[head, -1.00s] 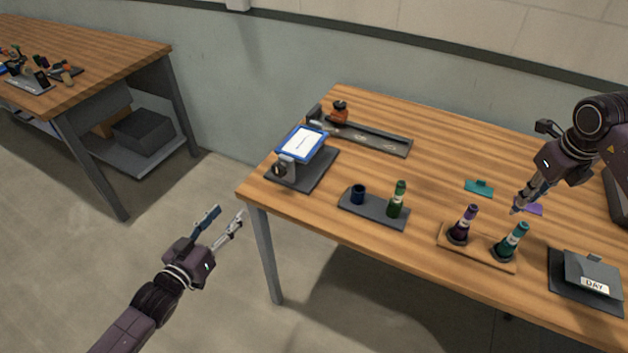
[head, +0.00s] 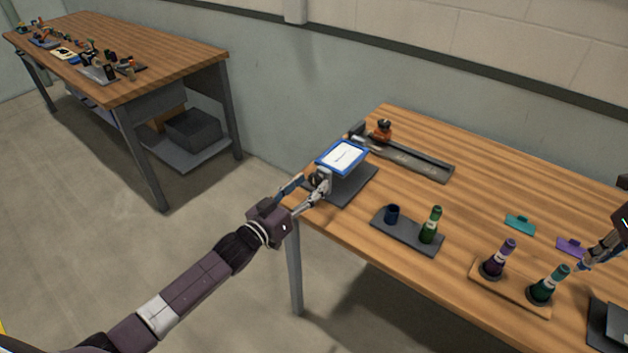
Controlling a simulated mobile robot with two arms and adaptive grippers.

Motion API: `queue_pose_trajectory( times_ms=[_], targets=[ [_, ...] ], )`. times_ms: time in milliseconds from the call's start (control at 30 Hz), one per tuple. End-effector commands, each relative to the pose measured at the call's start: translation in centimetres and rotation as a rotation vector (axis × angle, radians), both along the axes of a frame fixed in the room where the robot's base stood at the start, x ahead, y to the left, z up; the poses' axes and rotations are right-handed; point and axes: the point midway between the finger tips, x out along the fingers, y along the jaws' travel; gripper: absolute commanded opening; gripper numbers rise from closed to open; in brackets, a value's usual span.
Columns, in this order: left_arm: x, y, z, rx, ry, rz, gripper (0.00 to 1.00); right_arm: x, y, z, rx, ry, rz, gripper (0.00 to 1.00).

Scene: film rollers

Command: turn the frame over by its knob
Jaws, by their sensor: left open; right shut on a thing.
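The frame (head: 342,157) has a blue rim and a white face. It sits tilted on a grey stand with a dark base (head: 352,187) at the table's left end. Its knob (head: 319,180) is on the near left side of the stand. My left gripper (head: 308,191) is open at the knob, its fingers on either side of it; contact is too small to tell. My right gripper (head: 586,264) is at the right edge, shut beside the top of a teal bottle (head: 542,290). What it holds is not clear.
A long dark tray (head: 425,165) and an orange-brown jar (head: 381,130) lie behind the frame. A grey tray (head: 397,233) holds a blue cup and a green bottle. A purple bottle (head: 495,263) stands on a wooden tray. Teal (head: 520,224) and purple (head: 570,246) pieces lie nearby.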

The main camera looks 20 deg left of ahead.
Motion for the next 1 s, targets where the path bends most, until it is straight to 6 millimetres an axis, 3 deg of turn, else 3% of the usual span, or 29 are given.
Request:
queue_pose_trajectory(
  times_ms=[200,533,900,1000],
  targets=[
    [1.9,-0.7,0.0,0.001,0.0,0.001,0.49,0.0,0.0,0.1,0.0,0.0,0.0,0.0],
    [2.2,-0.8,-0.1,0.002,0.001,0.0,0.49,0.0,0.0,0.1,0.0,0.0,0.0,0.0],
    [2.2,-0.8,-0.1,0.001,0.001,0.0,0.09,0.0,0.0,0.1,0.0,0.0,0.0,0.0],
    [2.2,-0.8,-0.1,0.002,0.0,0.0,0.06,0.0,0.0,0.1,0.0,0.0,0.0,0.0]
  ],
)
